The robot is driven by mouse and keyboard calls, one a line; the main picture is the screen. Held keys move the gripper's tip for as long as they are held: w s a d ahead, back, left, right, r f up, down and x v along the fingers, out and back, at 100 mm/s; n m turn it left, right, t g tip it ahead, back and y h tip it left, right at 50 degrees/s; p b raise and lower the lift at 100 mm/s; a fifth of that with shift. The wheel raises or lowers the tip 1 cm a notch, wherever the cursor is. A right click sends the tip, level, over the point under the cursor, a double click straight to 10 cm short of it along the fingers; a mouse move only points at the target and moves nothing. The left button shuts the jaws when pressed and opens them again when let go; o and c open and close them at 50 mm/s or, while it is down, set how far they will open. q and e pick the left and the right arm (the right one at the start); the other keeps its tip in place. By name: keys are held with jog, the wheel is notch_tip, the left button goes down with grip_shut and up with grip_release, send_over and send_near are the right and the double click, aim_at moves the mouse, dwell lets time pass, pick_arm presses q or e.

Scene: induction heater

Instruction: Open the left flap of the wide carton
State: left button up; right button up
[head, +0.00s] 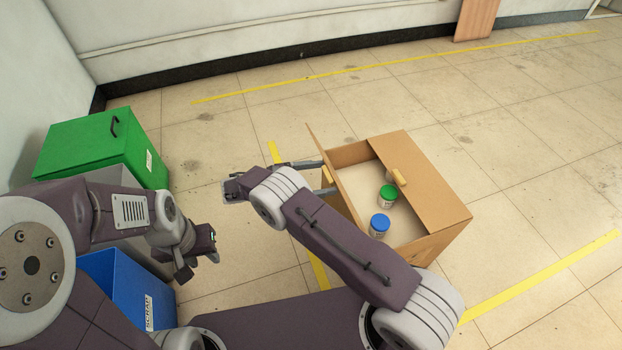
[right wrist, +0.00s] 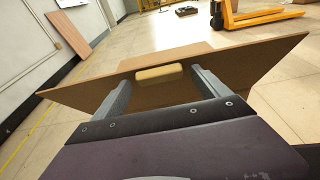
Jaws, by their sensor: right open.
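The wide carton (head: 432,246) stands on the floor at the centre right in the head view. Its left flap (head: 345,178) stands up at a slant. Its right flap (head: 425,190) lies over the right part of the top and has a pale handle (head: 398,177). My right gripper (head: 326,177) is open at the outer side of the left flap. In the right wrist view a pale handle (right wrist: 158,74) on the flap board (right wrist: 235,78) sits between its spread fingers; contact is unclear. My left gripper (head: 197,262) hangs at the left, away from the carton; its jaws are unclear.
Jars with a green lid (head: 387,196) and a blue lid (head: 380,226) stand inside the carton. A green bin (head: 95,145) and a blue scrap bin (head: 130,292) stand at the left. A yellow pallet truck (right wrist: 260,17) shows in the right wrist view.

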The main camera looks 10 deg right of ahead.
jog(key=v, duration=0.7)
jog(key=shift+a+b, duration=0.3)
jog(key=shift+b, duration=0.15)
jog(key=shift+s, duration=0.1)
jog(key=shift+c, duration=0.3)
